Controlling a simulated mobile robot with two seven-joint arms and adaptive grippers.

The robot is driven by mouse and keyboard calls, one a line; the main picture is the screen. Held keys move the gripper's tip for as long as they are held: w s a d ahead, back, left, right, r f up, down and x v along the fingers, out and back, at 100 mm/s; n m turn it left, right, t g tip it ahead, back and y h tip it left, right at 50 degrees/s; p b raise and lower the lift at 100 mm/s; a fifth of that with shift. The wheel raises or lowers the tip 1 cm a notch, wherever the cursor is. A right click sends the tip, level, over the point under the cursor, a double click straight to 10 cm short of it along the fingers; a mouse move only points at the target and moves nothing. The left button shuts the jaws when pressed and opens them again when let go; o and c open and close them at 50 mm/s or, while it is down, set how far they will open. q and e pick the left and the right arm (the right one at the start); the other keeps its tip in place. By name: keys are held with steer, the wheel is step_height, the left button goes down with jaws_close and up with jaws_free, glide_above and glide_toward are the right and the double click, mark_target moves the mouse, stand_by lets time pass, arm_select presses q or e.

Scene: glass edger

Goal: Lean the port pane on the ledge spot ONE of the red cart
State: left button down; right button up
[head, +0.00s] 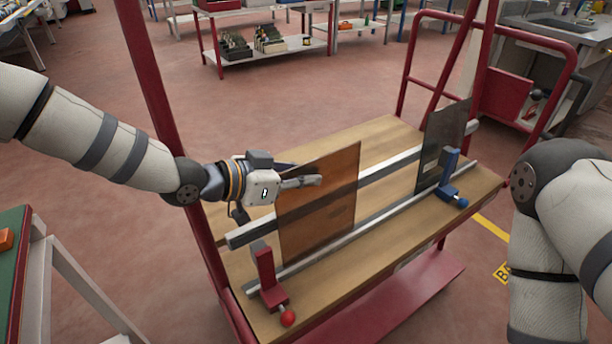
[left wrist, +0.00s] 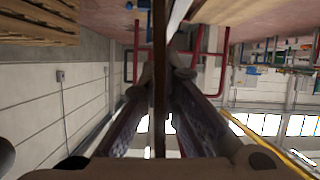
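An amber-brown pane (head: 335,216) stands nearly upright over the red cart's wooden deck (head: 378,134), its lower edge along the front rail (head: 375,219). I cannot tell whether it rests there. My left gripper (head: 302,182) is shut on the pane near its left upper part, one finger across the front face. In the left wrist view the pane shows edge-on (left wrist: 160,105) between the two fingers (left wrist: 166,75). A red stop (head: 265,269) with a red knob is just left of the pane. My right arm is at the right; its gripper is out of view.
A dark grey pane (head: 438,142) stands at the cart's right end beside a blue stop (head: 449,175). A rear rail (head: 388,170) crosses the deck. The cart's red posts (head: 165,100) rise on both sides. The deck between the panes is free.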

arm_select(q)
steer(key=shift+f, duration=0.4)
stand_by(0.4)
steer(key=c, duration=1.7)
jaws_free()
steer(key=shift+s+f, duration=0.1)
steer(key=shift+f, duration=0.05)
